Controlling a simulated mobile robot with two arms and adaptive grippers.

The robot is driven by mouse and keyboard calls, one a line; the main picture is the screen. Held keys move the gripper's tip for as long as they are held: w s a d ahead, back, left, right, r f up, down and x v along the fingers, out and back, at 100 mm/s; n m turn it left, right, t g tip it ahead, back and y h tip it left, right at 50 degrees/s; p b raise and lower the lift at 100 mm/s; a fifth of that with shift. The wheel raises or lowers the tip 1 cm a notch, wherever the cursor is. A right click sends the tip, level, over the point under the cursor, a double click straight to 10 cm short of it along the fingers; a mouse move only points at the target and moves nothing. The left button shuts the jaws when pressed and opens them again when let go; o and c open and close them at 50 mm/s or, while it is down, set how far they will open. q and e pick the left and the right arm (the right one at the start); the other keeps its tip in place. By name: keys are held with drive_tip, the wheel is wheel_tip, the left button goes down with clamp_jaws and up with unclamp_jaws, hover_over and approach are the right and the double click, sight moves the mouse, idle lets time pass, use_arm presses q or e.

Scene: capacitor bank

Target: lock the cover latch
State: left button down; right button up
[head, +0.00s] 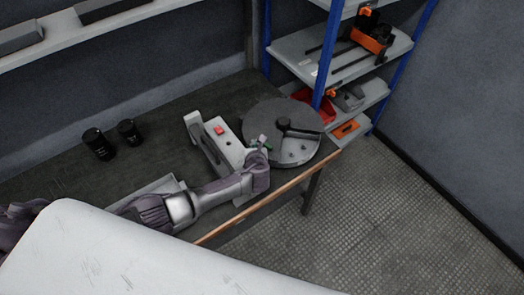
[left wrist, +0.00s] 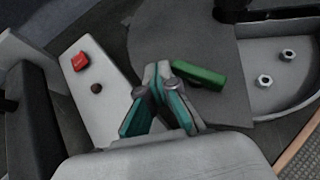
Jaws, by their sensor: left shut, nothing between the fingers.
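A round grey unit with a dark cover (head: 268,118) stands at the right end of the bench. A green latch piece (left wrist: 200,74) lies at the cover's edge in the left wrist view; in the head view it is small beside my gripper. My left gripper (left wrist: 158,72) is shut and empty, its teal-padded fingertips just left of the green latch. I cannot tell whether they touch it. In the head view the left gripper (head: 259,143) is at the near-left edge of the round unit. My right gripper is not in view.
A pale box with a red button (head: 219,130) stands left of the round unit, close to my left arm. Two black cylinders (head: 98,143) stand further left on the dark bench (head: 160,120). A blue-post shelf (head: 300,62) with tools is behind right.

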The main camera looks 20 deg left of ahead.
use_arm(q)
drive_tip(key=shift+d, duration=0.2)
idle(0.3)
drive_tip(key=shift+d, duration=0.7)
drive_tip(key=shift+s, duration=0.1)
drive_tip(key=shift+s+d+r, duration=0.1)
drive_tip(key=shift+s+r, duration=0.05)
drive_tip(key=shift+s, duration=0.05)
drive_tip(key=v, duration=1.1)
drive_tip(key=shift+s+r, duration=0.15)
drive_tip(key=shift+s, duration=0.05)
